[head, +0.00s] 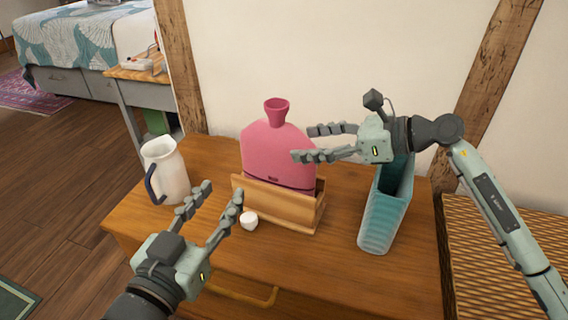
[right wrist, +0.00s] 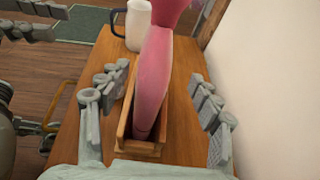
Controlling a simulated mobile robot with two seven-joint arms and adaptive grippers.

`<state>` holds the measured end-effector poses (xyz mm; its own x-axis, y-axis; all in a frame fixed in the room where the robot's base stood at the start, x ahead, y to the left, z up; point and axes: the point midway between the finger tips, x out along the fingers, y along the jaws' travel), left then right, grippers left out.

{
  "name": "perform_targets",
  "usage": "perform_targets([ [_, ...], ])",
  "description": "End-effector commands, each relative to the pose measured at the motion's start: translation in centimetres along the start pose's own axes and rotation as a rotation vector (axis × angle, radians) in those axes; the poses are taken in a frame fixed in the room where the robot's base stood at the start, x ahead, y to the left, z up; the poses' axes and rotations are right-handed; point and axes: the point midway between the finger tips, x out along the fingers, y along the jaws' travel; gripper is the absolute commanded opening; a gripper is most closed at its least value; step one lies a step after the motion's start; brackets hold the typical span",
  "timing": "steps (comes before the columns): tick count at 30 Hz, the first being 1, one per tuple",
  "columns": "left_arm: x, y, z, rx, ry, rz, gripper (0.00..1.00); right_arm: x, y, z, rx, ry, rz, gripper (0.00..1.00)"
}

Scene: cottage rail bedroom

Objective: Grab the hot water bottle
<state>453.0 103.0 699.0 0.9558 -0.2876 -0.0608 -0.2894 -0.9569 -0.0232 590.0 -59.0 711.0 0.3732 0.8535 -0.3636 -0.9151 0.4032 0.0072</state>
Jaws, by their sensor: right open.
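The pink hot water bottle (head: 275,152) stands upright in a wooden holder (head: 285,206) on the wooden dresser. My right gripper (head: 318,143) is open at the bottle's right side, with its fingers pointing left toward it. In the right wrist view, the bottle (right wrist: 154,75) rises between the open fingers of my right gripper (right wrist: 162,112), with gaps on both sides. The bottle's lower part is hidden inside the holder (right wrist: 140,148).
A white jug (head: 165,170) with a dark blue handle stands left on the dresser. A tall teal ribbed container (head: 384,215) stands to the right, below my right arm. The wall (head: 340,60) is close behind.

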Motion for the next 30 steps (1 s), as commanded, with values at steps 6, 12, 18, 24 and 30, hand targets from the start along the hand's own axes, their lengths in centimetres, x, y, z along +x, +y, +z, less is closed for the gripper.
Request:
perform_targets([
  [6, -0.2, 0.0, 0.0, -0.005, -0.001, -0.002, 0.4, 2.1, 0.3, -0.4, -0.011, 0.022, 0.009, 0.64],
  [12, -0.1, 0.0, 0.0, -0.004, -0.003, -0.002, 0.4, 4.5, 0.6, -0.6, -0.009, 0.019, 0.01, 0.64],
  [18, -0.1, 0.1, -0.2, -0.005, 0.008, 0.0, 0.4, 7.3, 0.7, -0.8, -0.008, 0.019, 0.008, 0.64],
  [24, -0.1, 0.1, -0.3, -0.005, 0.012, 0.0, 0.4, 7.9, 0.7, -0.8, -0.011, 0.021, 0.006, 0.64],
  [30, -0.1, 0.1, -0.3, -0.005, 0.012, 0.001, 0.4, 7.9, 0.7, -0.8, -0.01, 0.021, 0.006, 0.54],
])
